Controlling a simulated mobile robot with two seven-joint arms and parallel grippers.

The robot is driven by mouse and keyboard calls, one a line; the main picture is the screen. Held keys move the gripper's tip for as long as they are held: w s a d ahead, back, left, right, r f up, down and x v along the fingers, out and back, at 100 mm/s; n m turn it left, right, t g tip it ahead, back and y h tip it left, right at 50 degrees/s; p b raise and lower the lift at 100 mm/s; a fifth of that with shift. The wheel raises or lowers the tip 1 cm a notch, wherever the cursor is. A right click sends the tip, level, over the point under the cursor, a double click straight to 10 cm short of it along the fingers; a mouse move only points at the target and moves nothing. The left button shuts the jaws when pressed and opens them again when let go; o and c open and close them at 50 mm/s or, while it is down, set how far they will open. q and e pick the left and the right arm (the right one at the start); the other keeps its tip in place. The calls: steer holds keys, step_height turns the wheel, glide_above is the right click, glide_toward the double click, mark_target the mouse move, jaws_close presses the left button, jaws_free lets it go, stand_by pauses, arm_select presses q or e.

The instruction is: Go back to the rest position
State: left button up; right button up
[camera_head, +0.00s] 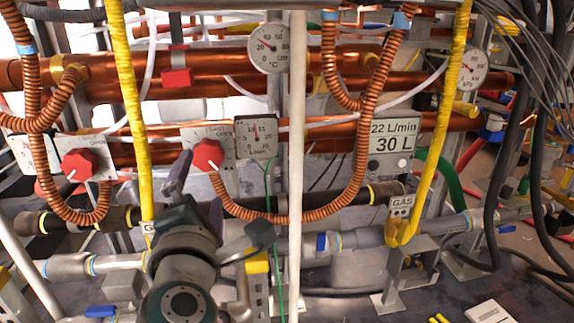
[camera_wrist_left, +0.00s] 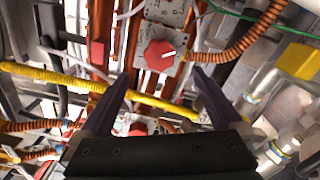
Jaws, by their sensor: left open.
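My left gripper (camera_head: 201,180) is open and empty in the head view, just below and in front of the right red knob (camera_head: 208,155). In the left wrist view its two dark fingers (camera_wrist_left: 161,75) are spread apart, and the red knob (camera_wrist_left: 160,55) on its grey plate shows beyond the gap between them, apart from the fingers. A second red knob (camera_head: 80,164) sits on a plate further left. My right gripper is not in view.
Copper pipes, orange corrugated hoses (camera_head: 360,150), a yellow gas hose (camera_head: 130,110) and a white vertical pole (camera_head: 296,150) crowd the space around my left arm. Black cables hang at far right.

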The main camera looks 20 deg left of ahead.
arm_select(q)
steer(key=shift+s+d, duration=0.2)
steer(key=shift+s, duration=0.1)
